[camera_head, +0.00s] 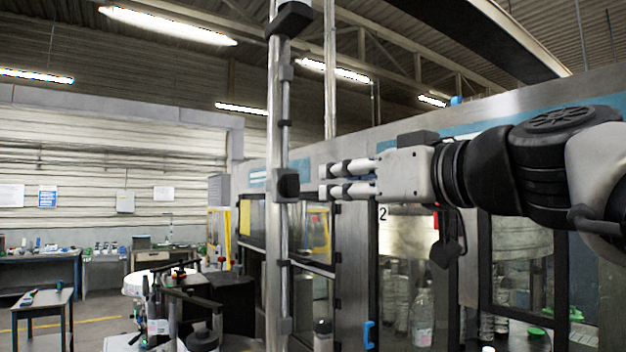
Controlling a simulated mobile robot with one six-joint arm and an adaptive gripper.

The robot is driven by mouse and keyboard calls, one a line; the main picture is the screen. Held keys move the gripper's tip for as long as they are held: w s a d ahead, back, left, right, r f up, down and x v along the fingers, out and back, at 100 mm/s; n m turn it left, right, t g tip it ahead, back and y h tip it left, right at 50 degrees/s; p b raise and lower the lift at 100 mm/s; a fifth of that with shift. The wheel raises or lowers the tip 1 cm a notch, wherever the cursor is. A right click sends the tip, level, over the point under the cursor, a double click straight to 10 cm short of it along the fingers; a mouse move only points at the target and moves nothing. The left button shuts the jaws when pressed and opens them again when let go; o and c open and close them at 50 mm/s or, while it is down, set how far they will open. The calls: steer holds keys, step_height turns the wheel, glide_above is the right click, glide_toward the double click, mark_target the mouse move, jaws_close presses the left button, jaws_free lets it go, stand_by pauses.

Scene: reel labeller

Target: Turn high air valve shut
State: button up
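A bright vertical metal pipe (275,120) runs up the picture left of my gripper. A black block-like fitting (287,185) sits on it at gripper height. Another black fitting (290,19) is at the top of the pipe. I cannot tell which of these is the high air valve, and no handle position can be read. My gripper (324,182) points left, with its two pale, dark-banded fingers apart and nothing seen between them. Its tips appear just right of the middle fitting, with a small gap in the picture. Depth between them is unclear.
The labelling machine's glazed doors (405,285) stand behind and below my arm, with a blue handle (369,335). A small blue part (456,100) shows on its top edge. A round white table (160,280) with dark fittings is lower left. Workbenches (40,270) stand far left.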

mark_target(297, 187)
steer(key=p+x, duration=0.3)
steer(key=x, duration=0.9)
steer(key=shift+w+a+p, duration=0.2)
steer(key=shift+w+p, duration=0.1)
steer(key=shift+c, duration=0.5)
jaws_close()
